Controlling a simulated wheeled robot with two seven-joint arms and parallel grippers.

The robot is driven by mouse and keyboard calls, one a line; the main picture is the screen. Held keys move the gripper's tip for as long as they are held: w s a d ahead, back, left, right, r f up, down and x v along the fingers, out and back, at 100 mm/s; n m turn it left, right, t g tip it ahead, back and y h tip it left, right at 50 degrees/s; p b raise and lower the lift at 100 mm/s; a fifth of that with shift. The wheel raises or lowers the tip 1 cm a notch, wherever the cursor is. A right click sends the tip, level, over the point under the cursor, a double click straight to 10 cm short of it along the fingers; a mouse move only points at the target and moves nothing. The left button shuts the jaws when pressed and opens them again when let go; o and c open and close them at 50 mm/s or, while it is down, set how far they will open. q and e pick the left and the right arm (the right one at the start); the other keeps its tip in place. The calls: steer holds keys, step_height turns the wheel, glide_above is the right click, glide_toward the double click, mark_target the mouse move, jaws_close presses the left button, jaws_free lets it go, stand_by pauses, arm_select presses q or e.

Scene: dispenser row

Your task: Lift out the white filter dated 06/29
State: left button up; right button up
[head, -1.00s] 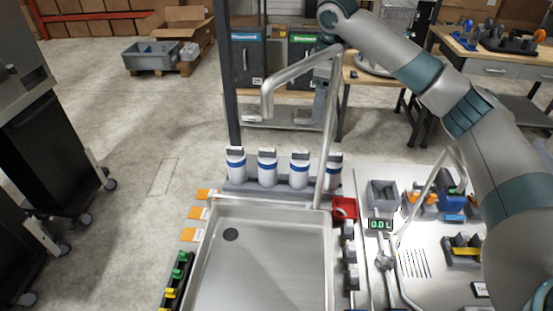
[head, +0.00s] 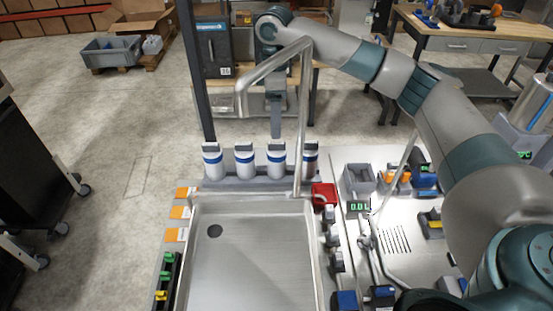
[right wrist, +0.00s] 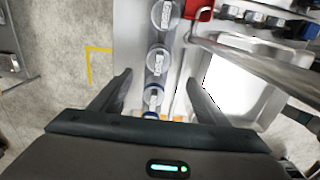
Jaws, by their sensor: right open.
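Several white filters with blue bands and grey tops stand upright in a row on a grey rail behind the sink. In the head view they are the leftmost (head: 213,162), second (head: 244,162), third (head: 277,162) and rightmost (head: 310,162). Their dates are too small to read. My right gripper (head: 276,132) points down just above the third filter, apart from it. In the right wrist view its two fingers (right wrist: 158,84) are spread, with nothing held. Filter tops (right wrist: 158,62) show between and beyond them, with unreadable labels. My left gripper is out of view.
A bent metal pipe (head: 303,110) rises just right of the third filter, close to my right gripper. The steel sink (head: 250,250) lies in front. A red container (head: 324,195) and a grey bin (head: 358,178) stand to the right. Orange tags (head: 180,213) line the sink's left side.

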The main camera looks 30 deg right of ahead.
mark_target(276, 143)
step_height(276, 143, down, 8)
steer(key=p, duration=0.3)
steer(key=shift+f, duration=0.6)
steer(key=shift+p, duration=0.3)
steer(key=shift+d+f+p, duration=0.2)
steer(key=shift+f+p, duration=0.8)
steer(key=shift+p, duration=0.2)
step_height(276, 143, down, 2)
steer(key=shift+p, duration=0.55)
steer(key=shift+d+f, duration=0.1)
steer(key=shift+f, duration=0.55)
steer(key=shift+r, duration=0.1)
steer(key=c, duration=1.3)
